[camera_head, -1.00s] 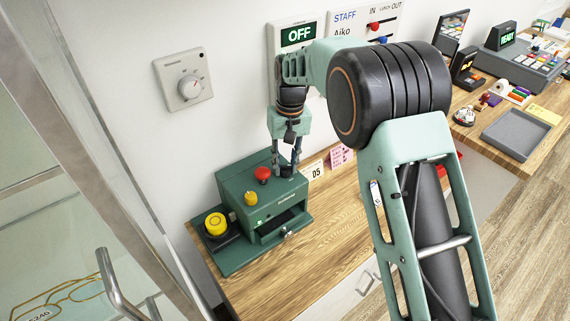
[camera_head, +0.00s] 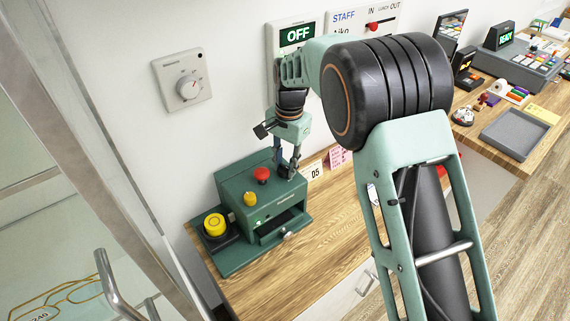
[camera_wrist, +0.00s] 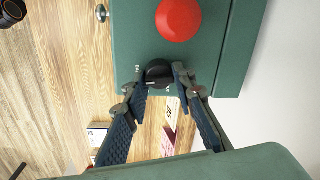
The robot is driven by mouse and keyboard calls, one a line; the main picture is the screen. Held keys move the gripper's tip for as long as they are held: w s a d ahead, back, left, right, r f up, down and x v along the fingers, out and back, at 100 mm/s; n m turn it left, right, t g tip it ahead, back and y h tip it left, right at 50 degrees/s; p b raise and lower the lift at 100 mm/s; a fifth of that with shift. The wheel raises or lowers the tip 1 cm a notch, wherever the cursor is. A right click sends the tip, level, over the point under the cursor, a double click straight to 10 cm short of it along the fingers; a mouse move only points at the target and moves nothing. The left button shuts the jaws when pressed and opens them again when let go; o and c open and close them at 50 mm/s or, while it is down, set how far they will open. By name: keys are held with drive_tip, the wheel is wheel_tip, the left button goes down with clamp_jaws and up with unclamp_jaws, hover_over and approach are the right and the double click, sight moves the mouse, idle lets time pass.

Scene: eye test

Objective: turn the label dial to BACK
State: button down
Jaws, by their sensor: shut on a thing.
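The green machine (camera_head: 242,207) stands on the wooden counter against the wall. Its label dial (camera_wrist: 159,73) is a small black knob beside the red button (camera_wrist: 178,18) in the wrist view. A pale pointer mark shows on the dial's left side there. Small pale lettering sits around the dial, too small to read surely. My gripper (camera_wrist: 161,79) is shut on the dial, one finger on each side. In the head view my gripper (camera_head: 289,168) reaches down to the machine's top right corner, and its fingers mostly hide the dial.
A yellow knob (camera_head: 250,198) and a red button (camera_head: 262,174) stand on the machine near my fingers. A larger yellow button (camera_head: 215,224) is at its left. A 05 card (camera_head: 314,170) stands close on the right. The counter front (camera_head: 300,255) is clear.

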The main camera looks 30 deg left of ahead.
drive_tip(key=shift+r+m, duration=0.1)
drive_tip(key=shift+m, duration=0.5)
drive_tip(key=c, duration=1.6)
unclamp_jaws()
drive_tip(key=r, duration=1.2)
drive_tip(key=shift+s+d, duration=0.1)
drive_tip(key=shift+d, duration=0.3)
